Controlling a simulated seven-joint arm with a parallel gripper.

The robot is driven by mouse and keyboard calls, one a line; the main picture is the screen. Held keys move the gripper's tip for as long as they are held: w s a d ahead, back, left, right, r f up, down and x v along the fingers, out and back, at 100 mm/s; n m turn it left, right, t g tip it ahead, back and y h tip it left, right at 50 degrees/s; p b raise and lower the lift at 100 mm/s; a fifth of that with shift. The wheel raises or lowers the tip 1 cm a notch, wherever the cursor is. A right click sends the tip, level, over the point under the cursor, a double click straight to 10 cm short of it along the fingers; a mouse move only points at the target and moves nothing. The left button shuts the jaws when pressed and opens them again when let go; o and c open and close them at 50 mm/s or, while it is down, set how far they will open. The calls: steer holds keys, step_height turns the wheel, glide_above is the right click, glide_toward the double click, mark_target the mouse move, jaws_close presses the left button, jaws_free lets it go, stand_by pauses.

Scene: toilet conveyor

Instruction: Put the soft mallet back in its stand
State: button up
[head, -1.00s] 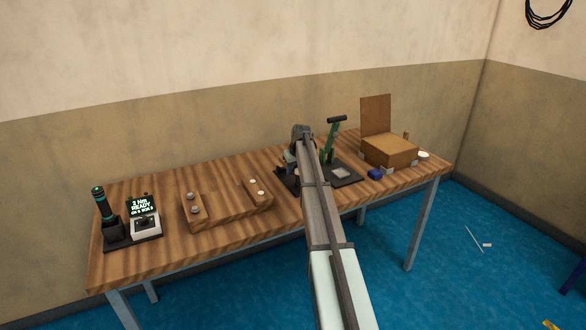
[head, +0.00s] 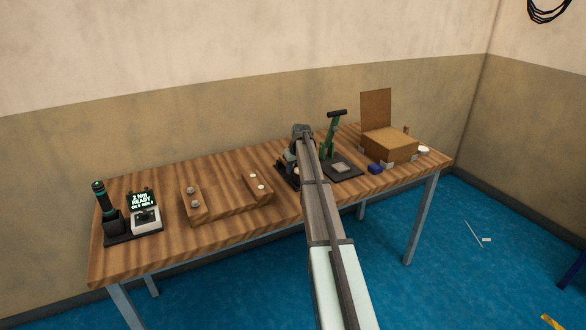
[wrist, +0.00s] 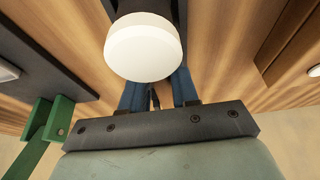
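The soft mallet shows in the wrist view as a round white face (wrist: 143,48) on a dark body (wrist: 146,7). My gripper's blue fingers (wrist: 156,92) lie on either side of it, and they appear shut on it. The mallet's handle is hidden from this angle. In the head view my gripper (head: 291,160) is low over the back middle of the table, mostly behind my own arm. A dark base shows beside it, partly covered. I cannot tell whether this is the stand, or whether the mallet touches it.
A green lever press (head: 333,135) on a dark plate stands just right of my gripper. A wooden fixture (head: 228,208) and a screwdriver station (head: 133,238) are to the left.

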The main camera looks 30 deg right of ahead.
steer(key=o, duration=0.5)
steer(key=v, duration=1.4)
steer(key=shift+f, duration=0.1)
